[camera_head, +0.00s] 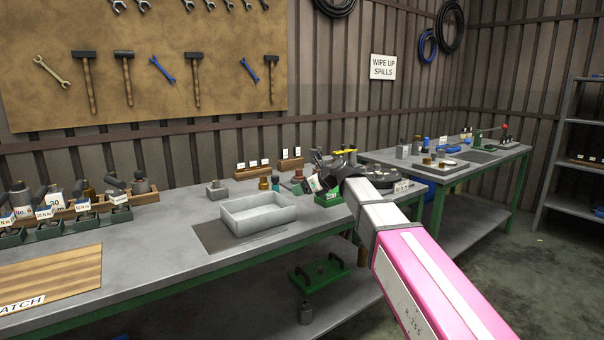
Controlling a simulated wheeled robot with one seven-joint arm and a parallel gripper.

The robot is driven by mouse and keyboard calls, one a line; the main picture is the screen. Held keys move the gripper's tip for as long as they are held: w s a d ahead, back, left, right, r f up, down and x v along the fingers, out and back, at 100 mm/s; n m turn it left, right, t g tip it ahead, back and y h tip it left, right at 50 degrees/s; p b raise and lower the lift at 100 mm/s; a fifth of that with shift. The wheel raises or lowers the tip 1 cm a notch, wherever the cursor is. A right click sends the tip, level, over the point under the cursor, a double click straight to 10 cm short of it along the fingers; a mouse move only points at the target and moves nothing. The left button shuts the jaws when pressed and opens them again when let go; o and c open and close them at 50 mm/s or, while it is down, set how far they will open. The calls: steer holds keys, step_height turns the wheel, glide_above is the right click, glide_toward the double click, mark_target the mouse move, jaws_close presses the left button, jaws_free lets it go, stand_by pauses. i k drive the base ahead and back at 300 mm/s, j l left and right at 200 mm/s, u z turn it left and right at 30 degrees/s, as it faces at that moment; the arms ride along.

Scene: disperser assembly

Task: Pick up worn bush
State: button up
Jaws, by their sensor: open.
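I cannot pick out the worn bush for certain; the small parts near my gripper are too small or partly covered. Near the gripper stand a small brown cylinder (264,183), a teal bottle-like piece (275,183) and a green block (327,199). My gripper (317,176) is over the right end of the near bench (160,254), at the end of my pink and grey arm. It is open, with nothing visibly held. My wrist hides part of the bench behind it.
A grey open bin (258,230) stands on a dark mat (208,237) left of my gripper. Labelled wooden blocks (252,171) stand behind. A second bench (500,157) with small parts stands right, shelving (580,146) beyond.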

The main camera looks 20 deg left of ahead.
mark_target(298, 176)
steer(key=i+j, duration=0.1)
steer(key=i, duration=0.35)
steer(key=i+j, duration=0.1)
steer(key=i, duration=0.4)
